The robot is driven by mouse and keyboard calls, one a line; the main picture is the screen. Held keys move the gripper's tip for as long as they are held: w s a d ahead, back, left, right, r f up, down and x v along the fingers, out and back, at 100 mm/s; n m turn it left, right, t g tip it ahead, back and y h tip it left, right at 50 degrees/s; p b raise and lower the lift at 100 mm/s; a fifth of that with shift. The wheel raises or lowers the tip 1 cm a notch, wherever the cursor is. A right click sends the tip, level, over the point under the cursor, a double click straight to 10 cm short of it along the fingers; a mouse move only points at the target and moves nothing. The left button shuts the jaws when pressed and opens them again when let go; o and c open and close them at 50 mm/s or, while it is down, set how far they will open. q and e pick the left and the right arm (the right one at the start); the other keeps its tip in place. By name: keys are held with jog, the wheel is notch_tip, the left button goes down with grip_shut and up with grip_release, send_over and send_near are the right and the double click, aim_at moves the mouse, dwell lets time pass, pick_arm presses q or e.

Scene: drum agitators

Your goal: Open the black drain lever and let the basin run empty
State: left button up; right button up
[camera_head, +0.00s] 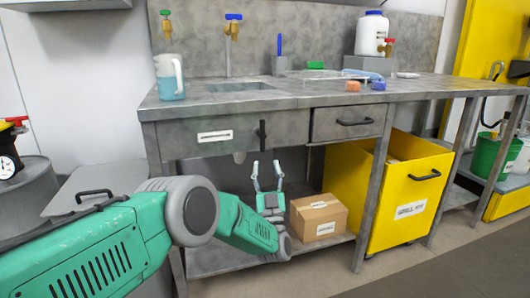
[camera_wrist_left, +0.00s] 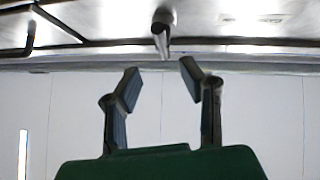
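The black drain lever (camera_head: 262,135) stands upright on the front of the grey bench, between the labelled panel and the drawer. It also shows in the left wrist view (camera_wrist_left: 162,35), ahead of my fingers. The basin (camera_head: 240,87) is sunk into the bench top above; its water level cannot be made out. My left gripper (camera_head: 266,170) is open and empty, fingers pointing up, below the lever and apart from it. In the left wrist view my spread fingers (camera_wrist_left: 159,75) have nothing between them. My right gripper is not in view.
A drawer with a black handle (camera_head: 354,121) is right of the lever. Below are a cardboard box (camera_head: 318,217) and a yellow bin (camera_head: 405,200). A jug of blue liquid (camera_head: 169,78) stands on the bench's left.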

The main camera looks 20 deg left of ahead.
pick_arm(q)
jog(key=v, duration=0.2)
jog(key=shift+s+d+f, duration=0.1)
jog(key=shift+s+f, duration=0.15)
jog(key=shift+f, duration=0.05)
